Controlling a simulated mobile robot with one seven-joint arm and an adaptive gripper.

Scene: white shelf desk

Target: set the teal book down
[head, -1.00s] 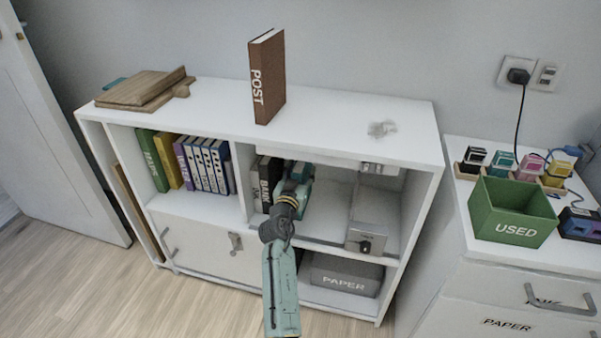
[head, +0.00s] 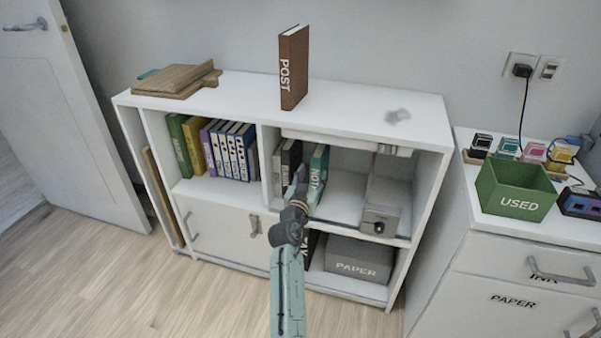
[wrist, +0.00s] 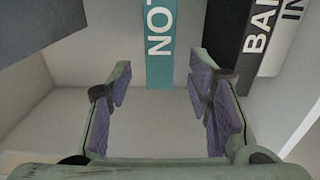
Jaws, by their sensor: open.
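The teal book (head: 318,178), lettered "NOT…", stands upright in the right shelf compartment, beside a black book (head: 291,160) and a grey one (head: 277,165). In the wrist view the teal book (wrist: 159,45) stands ahead of my gripper (wrist: 158,80), between the lines of the two fingers and apart from them. The fingers are spread wide with nothing between them. In the head view my gripper (head: 300,182) is at the compartment's front, partly hidden by my own wrist. The teal book's lower part is hidden by my arm there.
A grey metal box (head: 382,205) stands to the right in the same compartment, with free shelf floor between. The brown POST book (head: 294,68) stands on the white shelf top (head: 350,98). A PAPER box (head: 358,260) is below. A green USED bin (head: 516,190) stands at right.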

